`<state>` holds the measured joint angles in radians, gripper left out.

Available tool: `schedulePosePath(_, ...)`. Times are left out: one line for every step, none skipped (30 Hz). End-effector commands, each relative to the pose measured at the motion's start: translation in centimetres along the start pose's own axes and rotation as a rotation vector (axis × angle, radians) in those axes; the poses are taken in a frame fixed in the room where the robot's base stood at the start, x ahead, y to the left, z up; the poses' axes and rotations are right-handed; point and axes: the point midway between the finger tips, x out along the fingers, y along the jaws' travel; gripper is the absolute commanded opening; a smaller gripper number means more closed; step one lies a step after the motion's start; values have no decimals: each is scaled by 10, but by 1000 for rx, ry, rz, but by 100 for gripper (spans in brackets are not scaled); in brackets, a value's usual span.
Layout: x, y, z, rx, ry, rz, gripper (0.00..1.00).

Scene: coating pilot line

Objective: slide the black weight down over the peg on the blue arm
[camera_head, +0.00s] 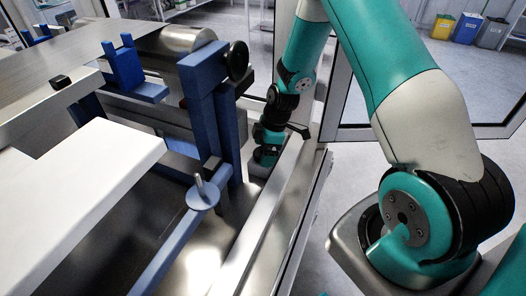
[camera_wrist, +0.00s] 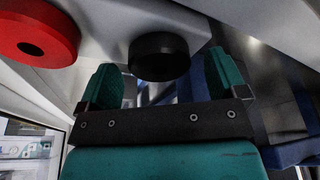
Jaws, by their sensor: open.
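The black weight (camera_wrist: 158,56) is a thick disc in the wrist view, ahead of and between the two green fingers of my gripper (camera_wrist: 161,70). The fingers are spread, with a visible gap on both sides of the disc. I cannot tell how far off it is, and no hole shows in it. In the head view the blue arm (camera_head: 165,245) ends in a round plate, with a short metal peg (camera_head: 199,184) standing up from it. The peg looks bare. My gripper cannot be made out clearly in the head view, and I cannot pick out the black weight there.
A red disc with a central hole (camera_wrist: 36,36) lies left of the black weight. A blue frame post (camera_head: 205,110) with a black handwheel (camera_head: 238,60) stands behind the peg. A white panel (camera_head: 85,190) lies left, and a metal rail (camera_head: 270,215) runs along the right.

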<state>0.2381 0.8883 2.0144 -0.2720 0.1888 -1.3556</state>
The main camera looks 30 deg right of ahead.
Motion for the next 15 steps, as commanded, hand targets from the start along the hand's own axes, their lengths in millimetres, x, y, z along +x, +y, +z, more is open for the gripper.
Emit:
schedulePosePath(3, 0, 0, 0, 0, 0, 91)
schedulePosePath(4, 0, 0, 0, 0, 0, 91)
schedulePosePath(5, 0, 0, 1, 0, 0, 91)
schedulePosePath(6, 0, 0, 1, 0, 1, 91)
schedulePosePath(6, 0, 0, 1, 0, 1, 91)
schedulePosePath(6, 0, 0, 1, 0, 1, 91)
schedulePosePath(6, 0, 0, 1, 0, 1, 91)
schedulePosePath(6, 0, 0, 1, 0, 1, 91)
schedulePosePath(5, 0, 0, 1, 0, 1, 86)
schedulePosePath(5, 0, 0, 1, 0, 1, 79)
schedulePosePath(5, 0, 0, 1, 0, 1, 72)
schedulePosePath(5, 0, 0, 1, 0, 1, 63)
schedulePosePath(5, 0, 0, 1, 0, 1, 56)
schedulePosePath(5, 0, 0, 1, 0, 1, 49)
schedulePosePath(5, 0, 0, 1, 0, 1, 40)
